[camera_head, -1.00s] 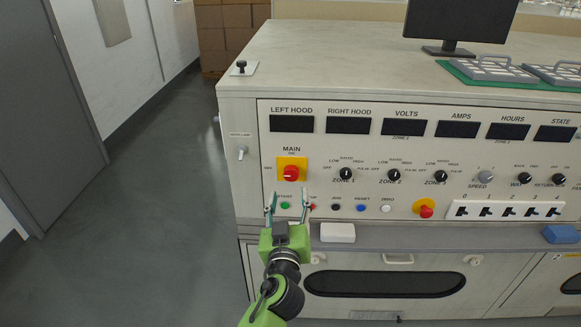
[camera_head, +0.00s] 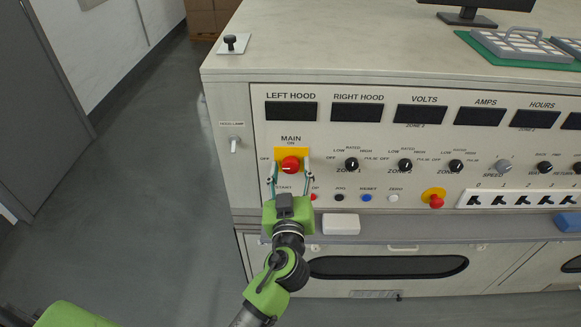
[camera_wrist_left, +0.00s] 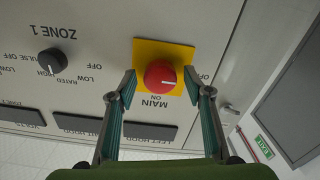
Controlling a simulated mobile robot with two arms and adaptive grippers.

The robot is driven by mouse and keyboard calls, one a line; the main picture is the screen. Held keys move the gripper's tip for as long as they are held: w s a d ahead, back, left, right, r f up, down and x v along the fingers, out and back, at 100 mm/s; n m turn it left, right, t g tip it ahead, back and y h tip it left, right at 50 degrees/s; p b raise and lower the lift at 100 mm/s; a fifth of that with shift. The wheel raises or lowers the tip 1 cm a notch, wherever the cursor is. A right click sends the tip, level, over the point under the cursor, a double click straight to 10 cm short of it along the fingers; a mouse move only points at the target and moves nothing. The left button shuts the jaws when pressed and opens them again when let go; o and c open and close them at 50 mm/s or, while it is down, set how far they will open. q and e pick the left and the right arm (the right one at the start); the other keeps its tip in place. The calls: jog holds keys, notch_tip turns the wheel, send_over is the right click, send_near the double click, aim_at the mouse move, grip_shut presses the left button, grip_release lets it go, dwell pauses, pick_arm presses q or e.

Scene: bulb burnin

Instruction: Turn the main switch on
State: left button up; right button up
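The main switch is a red round knob (camera_head: 290,165) on a yellow plate (camera_head: 283,153), under the label MAIN with ON above it and OFF to its left. In the left wrist view the red knob (camera_wrist_left: 160,75) has a white mark that points sideways, and its yellow plate (camera_wrist_left: 150,48) shows around it. My left gripper (camera_head: 290,180) is open, with one finger on each side of the knob and its tips near the knob's lower sides. In the left wrist view the fingers (camera_wrist_left: 163,88) stand apart from the knob. My right gripper is not in view.
A row of buttons, including a blue one (camera_head: 367,197), lies below the zone dials. A red emergency-type knob (camera_head: 436,201) and a white block (camera_head: 341,223) are to the right. A hood lamp toggle (camera_head: 234,144) is at the left. The floor at left is clear.

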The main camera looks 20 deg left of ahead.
pick_arm(q)
jog(key=c, duration=1.1)
